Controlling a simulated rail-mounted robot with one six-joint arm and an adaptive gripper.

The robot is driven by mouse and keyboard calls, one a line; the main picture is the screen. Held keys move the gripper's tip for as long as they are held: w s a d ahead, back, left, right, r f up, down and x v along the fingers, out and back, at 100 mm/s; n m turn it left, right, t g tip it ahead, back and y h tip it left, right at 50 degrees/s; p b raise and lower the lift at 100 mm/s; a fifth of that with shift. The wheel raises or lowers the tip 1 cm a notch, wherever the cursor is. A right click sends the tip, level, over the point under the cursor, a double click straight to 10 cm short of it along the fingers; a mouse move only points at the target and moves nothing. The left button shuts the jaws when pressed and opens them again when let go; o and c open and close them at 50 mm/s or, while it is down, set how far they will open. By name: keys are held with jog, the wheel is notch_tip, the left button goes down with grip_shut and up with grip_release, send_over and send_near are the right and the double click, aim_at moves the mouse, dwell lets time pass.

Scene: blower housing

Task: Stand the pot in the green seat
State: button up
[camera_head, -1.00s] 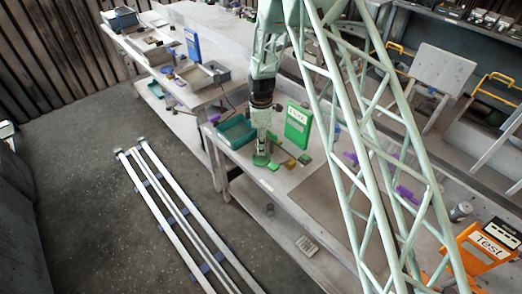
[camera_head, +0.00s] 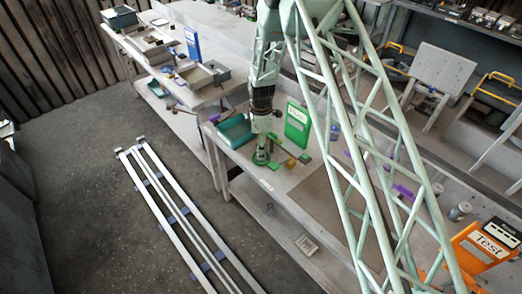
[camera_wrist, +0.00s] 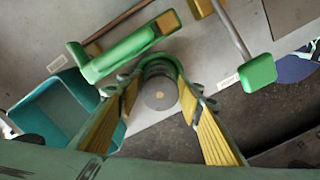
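The green seat (camera_head: 261,160) is a round green piece on the bench, directly below my gripper (camera_head: 262,147) in the head view. In the wrist view my gripper (camera_wrist: 158,92) has its two yellow-padded fingers spread apart. I cannot tell whether the pot rests fully in the seat. The gripper hides it in the head view.
A teal bin (camera_head: 236,131) stands left of my gripper and also shows in the wrist view (camera_wrist: 62,112). A green case (camera_head: 298,124) stands behind on the right. Small green and yellow blocks lie close by. The bench's front edge is near. An orange "Test" box (camera_head: 482,248) is far right.

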jog(key=shift+o, duration=1)
jog(key=shift+r, duration=0.2)
jog(key=shift+r, duration=0.15)
jog(key=shift+r+b, duration=0.45)
jog(key=shift+r, duration=5.35)
jog(key=shift+r, duration=0.15)
